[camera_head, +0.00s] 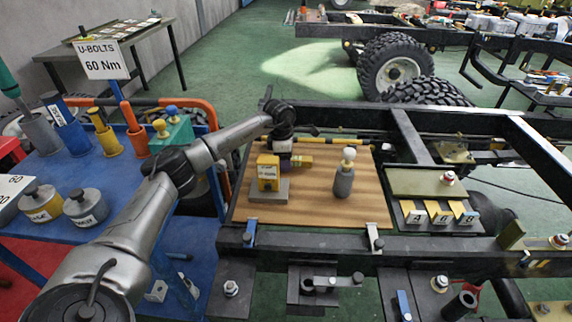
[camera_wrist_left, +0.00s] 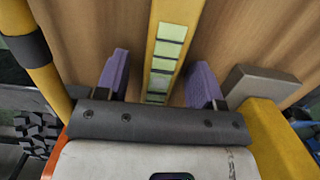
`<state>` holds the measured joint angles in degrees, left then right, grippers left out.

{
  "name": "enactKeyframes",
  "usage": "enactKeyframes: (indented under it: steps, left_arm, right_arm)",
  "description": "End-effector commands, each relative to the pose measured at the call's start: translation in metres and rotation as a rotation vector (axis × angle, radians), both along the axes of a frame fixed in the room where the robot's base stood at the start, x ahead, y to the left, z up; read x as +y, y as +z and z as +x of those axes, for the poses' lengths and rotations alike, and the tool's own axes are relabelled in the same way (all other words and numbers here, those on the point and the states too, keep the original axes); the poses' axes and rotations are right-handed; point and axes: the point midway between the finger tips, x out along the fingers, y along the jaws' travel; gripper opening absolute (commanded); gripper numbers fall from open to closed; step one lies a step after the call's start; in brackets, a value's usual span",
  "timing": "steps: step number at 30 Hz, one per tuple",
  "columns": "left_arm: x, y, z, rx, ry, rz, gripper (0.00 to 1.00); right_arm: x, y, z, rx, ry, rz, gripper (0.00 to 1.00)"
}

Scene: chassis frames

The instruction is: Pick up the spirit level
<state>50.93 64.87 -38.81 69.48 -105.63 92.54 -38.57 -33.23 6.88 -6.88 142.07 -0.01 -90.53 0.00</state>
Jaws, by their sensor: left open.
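The spirit level is a yellow bar with a row of pale green windows (camera_wrist_left: 166,50) in the left wrist view. It lies over the wooden board, running up and out of the top of that view. In the head view only a short yellowish part (camera_head: 303,161) shows beside my gripper. My left gripper (camera_wrist_left: 155,85) is open, with one purple finger on each side of the bar and a visible gap at both sides. In the head view the gripper (camera_head: 284,158) is partly hidden by its own wrist. My right gripper is not in view.
A yellow block (camera_head: 268,172) on a grey base stands close beside the gripper. A grey bottle-like object with a pale knob (camera_head: 344,180) stands to the right on the wooden board (camera_head: 300,210). A yellow-and-black bar (camera_wrist_left: 28,45) passes left of the gripper. The board's front is clear.

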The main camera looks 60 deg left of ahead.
Motion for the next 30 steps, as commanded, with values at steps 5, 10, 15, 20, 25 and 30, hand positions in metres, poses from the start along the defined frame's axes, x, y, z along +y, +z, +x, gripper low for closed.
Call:
enactKeyframes:
  steps: [5, 10, 15, 20, 25, 30]
  left_arm:
    - [0.0000, 0.0011, 0.0001, -0.001, 0.000, -0.001, 0.56]
    - [0.0000, 0.0012, 0.0000, -0.001, 0.000, -0.001, 0.40]
    - [0.0000, 0.0011, 0.0001, -0.001, 0.000, -0.001, 0.23]
    - [0.0000, 0.0011, 0.0001, -0.001, 0.000, -0.001, 0.08]
    - [0.0000, 0.0016, 0.0001, -0.001, 0.000, 0.000, 0.03]
    - [0.0002, 0.0072, 0.0003, -0.002, 0.000, 0.000, 0.03]
  right_arm:
    - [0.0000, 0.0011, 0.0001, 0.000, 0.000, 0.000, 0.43]
    - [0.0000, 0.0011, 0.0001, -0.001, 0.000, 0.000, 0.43]
    - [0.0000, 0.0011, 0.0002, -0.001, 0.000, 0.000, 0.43]
    - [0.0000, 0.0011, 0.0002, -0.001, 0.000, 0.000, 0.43]
    - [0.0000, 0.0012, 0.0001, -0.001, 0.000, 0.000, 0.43]
    - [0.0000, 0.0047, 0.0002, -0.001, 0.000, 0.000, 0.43]
